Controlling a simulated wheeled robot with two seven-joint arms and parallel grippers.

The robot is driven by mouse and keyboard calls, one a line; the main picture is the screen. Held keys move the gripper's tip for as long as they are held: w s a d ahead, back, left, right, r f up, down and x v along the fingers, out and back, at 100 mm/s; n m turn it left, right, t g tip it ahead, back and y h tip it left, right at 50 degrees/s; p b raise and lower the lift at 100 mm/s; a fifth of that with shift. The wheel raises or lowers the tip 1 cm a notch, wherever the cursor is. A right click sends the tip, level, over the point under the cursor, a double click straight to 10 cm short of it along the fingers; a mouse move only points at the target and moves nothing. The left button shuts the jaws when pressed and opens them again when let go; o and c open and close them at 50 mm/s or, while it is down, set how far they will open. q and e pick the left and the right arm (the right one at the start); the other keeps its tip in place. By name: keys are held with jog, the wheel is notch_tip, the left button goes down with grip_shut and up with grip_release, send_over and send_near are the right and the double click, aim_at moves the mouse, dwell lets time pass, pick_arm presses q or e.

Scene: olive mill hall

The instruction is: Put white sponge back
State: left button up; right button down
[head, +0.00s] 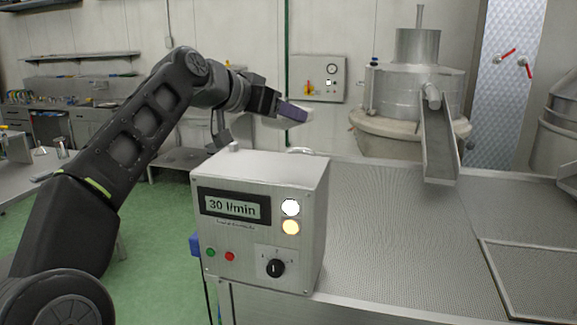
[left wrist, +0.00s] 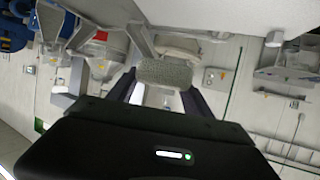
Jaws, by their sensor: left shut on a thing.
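My left gripper (head: 287,112) reaches in from the left, in the air behind and above the grey control box. It is shut on a pale sponge. In the left wrist view the sponge (left wrist: 165,73) is a light grey-white, rough-textured block held between the two dark fingers (left wrist: 165,92). In the head view only a small pale part of the sponge shows around the bluish finger. The gripper and the sponge appear clear of any surface. My right gripper is in neither view.
The control box (head: 262,220), reading "30 l/min", stands at the near edge of a textured metal worktop (head: 390,235). A metal vessel with a chute (head: 440,140) stands behind the worktop. A mesh panel (head: 535,285) lies at right. The worktop's middle is clear.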

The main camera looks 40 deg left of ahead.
pick_arm(q)
send_over(282, 171)
notch_tip(282, 171, down, 5)
jog(key=shift+f+b, duration=0.1)
jog(key=shift+b, duration=0.2)
jog(key=shift+w+f, duration=0.1)
jog(key=shift+f, duration=0.2)
jog(key=shift+f, duration=2.1)
jog(key=o, duration=1.3)
jog(key=b+v, duration=0.2)
jog(key=v, duration=1)
jog(key=shift+b, duration=0.4)
